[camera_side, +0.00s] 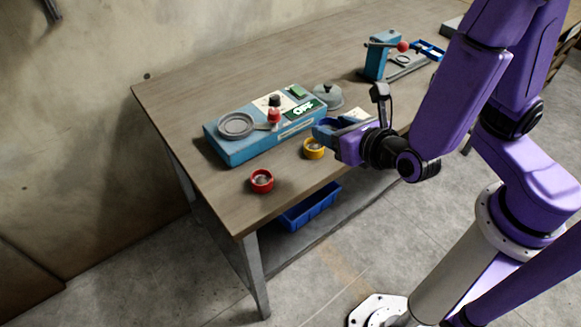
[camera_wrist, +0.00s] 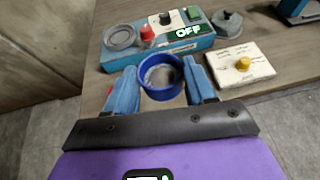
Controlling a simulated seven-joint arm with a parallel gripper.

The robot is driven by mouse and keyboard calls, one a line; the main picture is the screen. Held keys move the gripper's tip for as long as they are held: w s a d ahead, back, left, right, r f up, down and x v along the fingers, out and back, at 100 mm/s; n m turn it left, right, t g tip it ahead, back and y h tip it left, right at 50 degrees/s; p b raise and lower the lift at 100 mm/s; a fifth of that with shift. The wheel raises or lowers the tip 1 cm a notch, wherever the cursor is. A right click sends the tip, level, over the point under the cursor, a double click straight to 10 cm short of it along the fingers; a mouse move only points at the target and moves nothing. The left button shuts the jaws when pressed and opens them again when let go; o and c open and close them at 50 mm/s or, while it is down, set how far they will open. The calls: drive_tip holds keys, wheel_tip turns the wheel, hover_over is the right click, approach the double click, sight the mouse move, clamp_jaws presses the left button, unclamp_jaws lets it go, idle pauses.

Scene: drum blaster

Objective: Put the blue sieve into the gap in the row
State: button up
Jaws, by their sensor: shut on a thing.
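The blue sieve (camera_wrist: 146,80) is a round ring with a grey mesh, seen between my fingers in the wrist view. My gripper (camera_wrist: 162,80) is shut on it, one blue finger on each side. In the side view my gripper (camera_side: 325,131) is above the table's front part, close to the yellow sieve (camera_side: 314,149); there the blue sieve is hard to tell from the fingers. The red sieve (camera_side: 262,181) lies farther left, with bare table between it and the yellow one. In the wrist view only a bit of red shows beside the left finger.
The blue machine (camera_side: 228,152) with a round dish, red knob and OFF sign stands behind the sieves. A blue press (camera_side: 377,60) stands farther back. A blue bin (camera_side: 310,207) sits below.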

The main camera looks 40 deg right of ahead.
drive_tip(key=shift+s+d+f+n+y, duration=0.65)
drive_tip(key=shift+s+d, duration=0.55)
drive_tip(key=shift+s, duration=1.25)
hover_over(296, 173)
wheel_tip(296, 173, down, 10)
drive_tip(key=shift+s+r, duration=0.1)
drive_tip(key=shift+r, duration=0.15)
drive_tip(key=shift+f, duration=1.65)
drive_tip(key=shift+f, duration=0.1)
drive_tip(key=o, duration=1.1)
